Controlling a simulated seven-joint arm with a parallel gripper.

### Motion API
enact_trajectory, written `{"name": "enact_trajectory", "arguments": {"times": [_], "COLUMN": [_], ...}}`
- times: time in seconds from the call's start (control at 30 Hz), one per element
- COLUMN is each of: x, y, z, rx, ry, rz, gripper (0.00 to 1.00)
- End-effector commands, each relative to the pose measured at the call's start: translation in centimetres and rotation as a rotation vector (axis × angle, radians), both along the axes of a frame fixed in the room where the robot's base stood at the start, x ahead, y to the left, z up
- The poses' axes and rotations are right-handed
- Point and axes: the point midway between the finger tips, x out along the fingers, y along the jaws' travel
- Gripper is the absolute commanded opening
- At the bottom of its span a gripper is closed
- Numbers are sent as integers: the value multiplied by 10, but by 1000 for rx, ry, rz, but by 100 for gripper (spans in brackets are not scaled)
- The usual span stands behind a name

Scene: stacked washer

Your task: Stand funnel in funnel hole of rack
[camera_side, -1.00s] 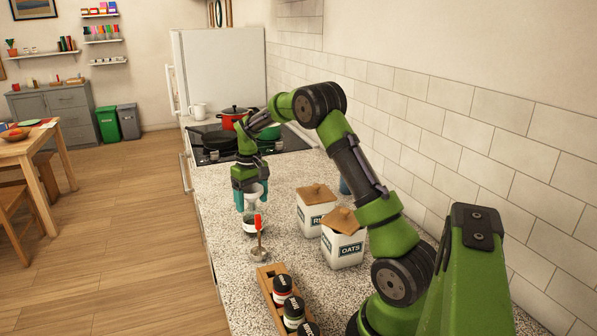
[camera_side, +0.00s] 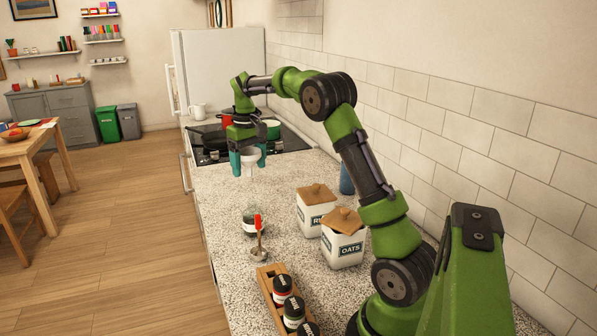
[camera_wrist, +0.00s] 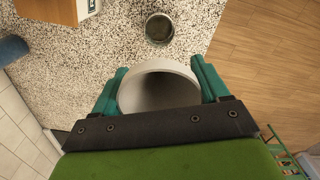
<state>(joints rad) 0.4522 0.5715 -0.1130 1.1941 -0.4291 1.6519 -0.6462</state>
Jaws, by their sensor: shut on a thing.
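My gripper (camera_side: 249,161), with teal fingers, is shut on the white funnel (camera_side: 250,154) and holds it above the counter near the cooktop. In the wrist view my gripper (camera_wrist: 160,86) has the grey-white funnel (camera_wrist: 140,92) between its two fingers, wide mouth toward the camera. The wooden rack (camera_side: 264,271) lies in the near part of the side view, well apart from the funnel. It holds several dark-lidded jars (camera_side: 282,287), and its far end looks empty. I cannot make out the funnel hole.
An open glass jar (camera_side: 249,225) stands between funnel and rack; it also shows in the wrist view (camera_wrist: 159,29). Two canisters (camera_side: 342,246) and a blue object (camera_side: 346,180) stand right. Pots (camera_side: 272,130) are behind.

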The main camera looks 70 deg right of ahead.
Motion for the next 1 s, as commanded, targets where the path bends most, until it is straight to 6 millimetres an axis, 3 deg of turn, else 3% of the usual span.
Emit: {"name": "enact_trajectory", "arguments": {"times": [0.53,1.0], "x": [0,0], "y": [0,0], "z": [27,32], "rx": [-1,-1], "ry": [-1,-1], "rz": [1,1], "gripper": [60,59]}}
